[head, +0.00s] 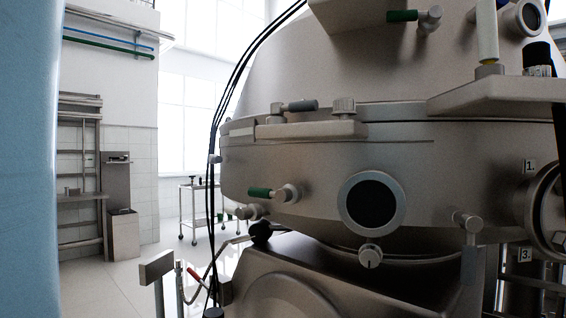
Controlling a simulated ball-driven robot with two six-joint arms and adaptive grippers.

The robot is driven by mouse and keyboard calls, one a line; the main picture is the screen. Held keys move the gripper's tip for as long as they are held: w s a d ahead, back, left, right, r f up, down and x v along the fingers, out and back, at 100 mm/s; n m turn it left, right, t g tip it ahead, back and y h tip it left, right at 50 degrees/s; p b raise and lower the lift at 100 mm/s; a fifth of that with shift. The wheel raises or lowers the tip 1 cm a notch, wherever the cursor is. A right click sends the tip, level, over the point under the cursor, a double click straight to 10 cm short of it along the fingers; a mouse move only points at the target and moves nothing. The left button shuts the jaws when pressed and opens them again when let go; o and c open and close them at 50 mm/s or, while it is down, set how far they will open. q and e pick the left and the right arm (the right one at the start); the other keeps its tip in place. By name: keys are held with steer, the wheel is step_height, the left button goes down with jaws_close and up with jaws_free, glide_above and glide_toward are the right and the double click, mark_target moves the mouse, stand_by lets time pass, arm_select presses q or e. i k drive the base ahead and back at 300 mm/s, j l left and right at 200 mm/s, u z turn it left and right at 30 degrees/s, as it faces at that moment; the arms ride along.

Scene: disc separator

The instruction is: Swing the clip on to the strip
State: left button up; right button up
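The large grey metal disc separator (300,172) fills the middle and right. A flat clip-like block (312,129) sits at its upper rim, with a dark-ended handle (301,106) and a round knob (344,106) above it. I cannot tell for certain that this is the task's clip. A thin strip-like band (400,141) runs along the seam to the right of the block. I cannot tell whether the clip is engaged with it. Neither of my grippers can be made out.
A round dark port (371,204) and a green-ended handle (261,193) stick out from the separator's front. A flat ledge (500,97) juts out at right. Black cables (213,130) hang at left. A wheeled trolley (194,212) stands behind on open floor.

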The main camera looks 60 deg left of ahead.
mark_target(213, 158)
steer(key=u, duration=2.3)
steer(key=i+j+u, duration=0.15)
steer(key=j, duration=0.2)
steer(key=j+u, duration=0.15)
steer(key=j, duration=0.25)
steer(key=i+j+u, duration=0.15)
steer(key=j, duration=0.2)
